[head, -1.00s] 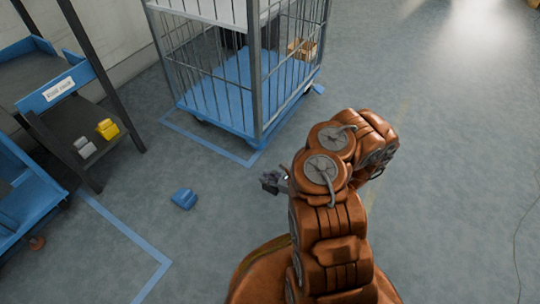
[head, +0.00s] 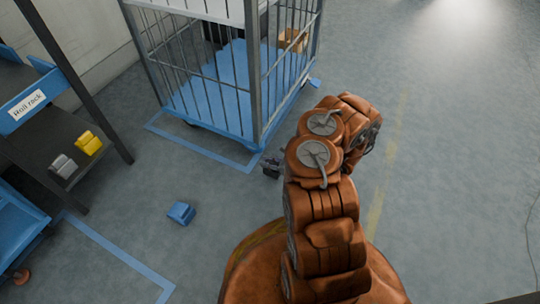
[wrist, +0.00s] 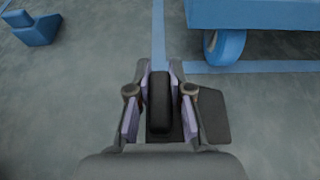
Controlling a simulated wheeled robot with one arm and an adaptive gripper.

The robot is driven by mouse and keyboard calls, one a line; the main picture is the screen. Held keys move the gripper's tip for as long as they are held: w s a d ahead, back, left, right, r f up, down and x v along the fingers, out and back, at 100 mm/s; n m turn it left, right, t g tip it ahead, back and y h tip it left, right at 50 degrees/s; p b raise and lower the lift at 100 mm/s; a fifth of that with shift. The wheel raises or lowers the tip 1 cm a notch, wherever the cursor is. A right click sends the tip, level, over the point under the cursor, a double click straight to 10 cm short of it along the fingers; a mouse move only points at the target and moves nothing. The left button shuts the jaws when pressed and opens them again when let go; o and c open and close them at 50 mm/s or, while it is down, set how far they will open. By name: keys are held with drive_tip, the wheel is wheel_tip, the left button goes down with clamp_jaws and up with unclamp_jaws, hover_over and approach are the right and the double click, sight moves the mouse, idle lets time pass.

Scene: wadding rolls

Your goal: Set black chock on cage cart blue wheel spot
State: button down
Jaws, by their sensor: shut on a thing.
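My gripper (wrist: 158,74) is shut on the black chock (wrist: 159,102), whose ridge stands between the two fingers in the wrist view. A dark flat part (wrist: 213,116) shows to the right of the right finger. In the head view my gripper (head: 272,164) is beside the near corner of the cage cart (head: 254,70), and the chock is hard to make out there. The cart's blue wheel (wrist: 224,46) shows in the wrist view ahead and to the right of the chock, apart from it. The cart's blue base (wrist: 255,12) is above the wheel.
Blue floor tape (head: 205,151) runs around the cart. A blue chock (head: 181,212) lies on the floor to the left. A rack (head: 45,140) with a yellow and a grey chock stands at the far left, by a blue cart (head: 20,225). Floor on the right is clear.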

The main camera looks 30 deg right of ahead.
drive_tip(key=shift+w+d+f+b, duration=0.7)
drive_tip(key=shift+w+d+b, duration=0.15)
drive_tip(key=shift+w, duration=0.25)
drive_tip(key=shift+w+d+f+b, duration=0.7)
drive_tip(key=shift+w+d+b, duration=0.15)
drive_tip(key=shift+w, duration=0.2)
drive_tip(key=shift+w+d+f+b, duration=0.75)
drive_tip(key=shift+w+b, duration=0.1)
drive_tip(key=shift+w, duration=0.25)
drive_tip(key=shift+f, duration=0.1)
drive_tip(key=c, duration=1.1)
unclamp_jaws()
drive_tip(key=shift+p+v, duration=2.6)
drive_tip(key=shift+v, duration=3.5)
